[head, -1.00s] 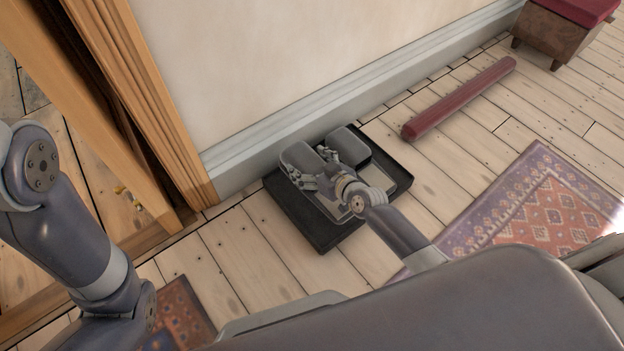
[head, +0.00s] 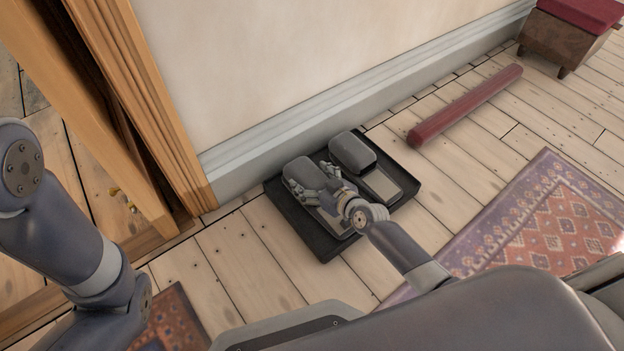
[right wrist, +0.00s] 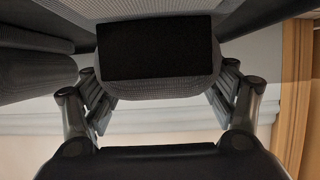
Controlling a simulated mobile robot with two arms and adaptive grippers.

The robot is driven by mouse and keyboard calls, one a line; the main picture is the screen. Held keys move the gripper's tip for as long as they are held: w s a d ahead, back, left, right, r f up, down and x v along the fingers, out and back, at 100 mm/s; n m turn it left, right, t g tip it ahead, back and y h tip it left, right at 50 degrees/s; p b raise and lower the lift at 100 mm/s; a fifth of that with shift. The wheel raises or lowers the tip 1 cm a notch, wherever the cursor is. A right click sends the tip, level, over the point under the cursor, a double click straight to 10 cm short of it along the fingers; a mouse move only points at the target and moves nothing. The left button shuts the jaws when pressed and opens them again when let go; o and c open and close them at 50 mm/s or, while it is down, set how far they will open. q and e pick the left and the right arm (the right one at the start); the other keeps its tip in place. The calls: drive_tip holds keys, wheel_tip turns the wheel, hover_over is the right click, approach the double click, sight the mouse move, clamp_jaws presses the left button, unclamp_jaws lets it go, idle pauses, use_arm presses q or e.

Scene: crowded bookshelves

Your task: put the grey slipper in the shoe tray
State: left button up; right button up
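Two similar grey slippers are in the head view, the left slipper (head: 297,172) and the right slipper (head: 352,152). The right slipper rests in the black shoe tray (head: 309,245), by the wall. The left slipper lies within the tray's outline and looks set down in it. My right gripper (head: 316,184) is over the left slipper, fingers spread on either side. In the right wrist view the spread fingers flank a grey body with a dark patch (right wrist: 157,48); contact is hard to judge. My left arm shows at the left edge; its gripper is out of view.
A wall with a pale baseboard (head: 240,165) runs behind the tray. A dark red bar (head: 465,105) lies on the floor to the right. A patterned rug (head: 545,215) is nearer, and a red-topped stool (head: 560,40) stands far right. A wooden door frame (head: 165,110) is at left.

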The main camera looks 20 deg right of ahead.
drive_tip(key=o, duration=0.4)
